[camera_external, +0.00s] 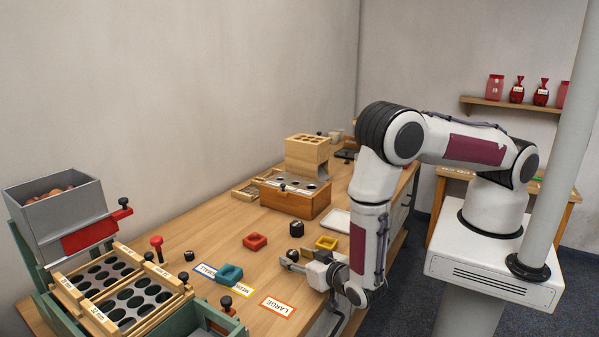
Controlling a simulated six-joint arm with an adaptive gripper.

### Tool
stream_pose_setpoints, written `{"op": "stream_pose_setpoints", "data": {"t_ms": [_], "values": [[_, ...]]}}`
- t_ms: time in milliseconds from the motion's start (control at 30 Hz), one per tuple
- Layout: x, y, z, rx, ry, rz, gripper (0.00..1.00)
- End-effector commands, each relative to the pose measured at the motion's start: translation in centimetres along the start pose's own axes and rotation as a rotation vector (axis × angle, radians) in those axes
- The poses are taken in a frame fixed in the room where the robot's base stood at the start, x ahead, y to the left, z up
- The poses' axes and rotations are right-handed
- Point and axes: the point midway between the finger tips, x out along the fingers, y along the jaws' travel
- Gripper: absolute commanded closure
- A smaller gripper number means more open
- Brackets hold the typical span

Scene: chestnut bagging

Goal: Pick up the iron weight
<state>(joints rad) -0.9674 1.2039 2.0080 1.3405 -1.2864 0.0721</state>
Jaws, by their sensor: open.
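A small dark cylinder (296,229) with a pale mark on top stands on the wooden table, behind my gripper; it may be the iron weight. A smaller dark piece (188,256) stands further left, and I cannot tell for sure which one is the weight. My gripper (287,260) is low over the table's right part, pointing left, open. A dark thing (293,255) shows at its fingertips; I cannot tell whether it is a separate object or a finger part.
A yellow square holder (326,243) is behind my gripper. A red holder (255,241) and a blue one (231,273) lie left of it. A LARGE card (279,306) lies in front. A wooden box (291,197) stands behind; a sorting tray (125,295) and grey hopper (60,215) are left.

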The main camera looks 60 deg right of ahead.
Motion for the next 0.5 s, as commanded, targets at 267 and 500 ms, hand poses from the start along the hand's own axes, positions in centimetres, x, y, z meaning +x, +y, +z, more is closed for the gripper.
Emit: {"op": "stream_pose_setpoints", "data": {"t_ms": [267,500], "values": [[-0.01,-0.01,0.02,-0.001,0.0,0.0,0.58],[-0.02,-0.01,0.02,-0.001,0.0,0.0,0.73]]}}
